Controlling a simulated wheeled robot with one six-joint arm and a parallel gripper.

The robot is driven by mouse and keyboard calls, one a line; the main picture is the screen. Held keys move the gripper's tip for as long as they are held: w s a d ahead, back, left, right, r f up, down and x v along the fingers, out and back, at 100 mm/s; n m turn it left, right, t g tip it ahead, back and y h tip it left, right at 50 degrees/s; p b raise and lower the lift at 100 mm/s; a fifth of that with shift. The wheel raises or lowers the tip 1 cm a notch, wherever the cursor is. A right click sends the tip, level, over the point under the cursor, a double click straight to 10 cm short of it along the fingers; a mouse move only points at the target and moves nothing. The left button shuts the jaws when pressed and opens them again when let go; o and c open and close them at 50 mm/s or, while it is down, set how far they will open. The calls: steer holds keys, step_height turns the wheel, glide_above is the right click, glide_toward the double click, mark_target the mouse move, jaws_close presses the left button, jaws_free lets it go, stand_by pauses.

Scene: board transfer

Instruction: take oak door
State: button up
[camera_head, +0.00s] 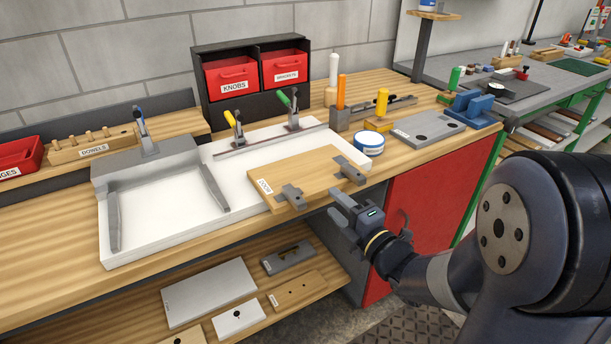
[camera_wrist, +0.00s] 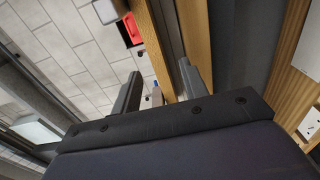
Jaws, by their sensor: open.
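The oak door (camera_head: 310,178) is a flat light-wood board with a white label at its left end. My gripper (camera_head: 337,203) is open just in front of the door's front right edge, close to one grey block. In the wrist view the two fingers of my gripper (camera_wrist: 160,88) stand apart, with a narrow wooden strip (camera_wrist: 152,40) showing between them. I cannot tell whether this strip is the door or whether a finger touches it.
A white and blue tin (camera_head: 369,146), grey plate (camera_head: 428,130) and blue block (camera_head: 473,108) stand right of the door. Toggle clamps (camera_head: 293,110) rise behind it. The bench's red cabinet panel (camera_head: 425,215) is below. A lower shelf holds boards (camera_head: 209,291).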

mark_target(324, 185)
steer(key=shift+w+d+p+x, duration=0.2)
steer(key=shift+p+x, duration=0.1)
steer(key=shift+x, duration=1.25)
steer(key=shift+w+d+p+x, duration=0.15)
steer(key=shift+p+x, duration=0.1)
steer(key=shift+x, duration=1.3)
steer(key=shift+s+r, duration=0.1)
steer(key=shift+r, duration=0.05)
steer(key=shift+c, duration=0.2)
jaws_close()
